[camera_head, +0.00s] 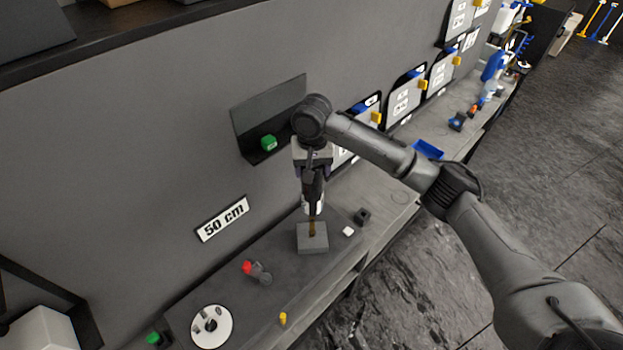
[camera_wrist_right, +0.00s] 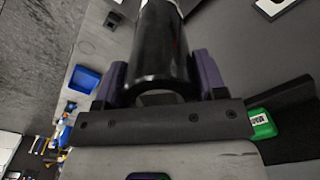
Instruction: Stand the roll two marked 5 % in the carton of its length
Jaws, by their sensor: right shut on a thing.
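My right gripper (camera_head: 312,178) points down in front of the wall, shut on a black roll (camera_wrist_right: 160,60). In the right wrist view the roll lies between the two purple-lined fingers. In the head view the roll (camera_head: 313,195) hangs roughly upright, with a pale band low on it; its 5 % mark cannot be read. Directly below is a small grey block-like carton (camera_head: 313,242) on the shelf. A thin brown piece shows between roll and carton; I cannot tell whether it enters the carton. A "50 cm" sign (camera_head: 223,218) is on the wall to the left. My left gripper is not in view.
A red-capped item (camera_head: 250,268), a white disc (camera_head: 211,326) and a yellow piece (camera_head: 283,319) lie on the shelf. A small white block (camera_head: 348,231) sits right of the carton. A green block (camera_head: 268,143) rests on a wall ledge. A blue tray (camera_head: 428,149) is farther along.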

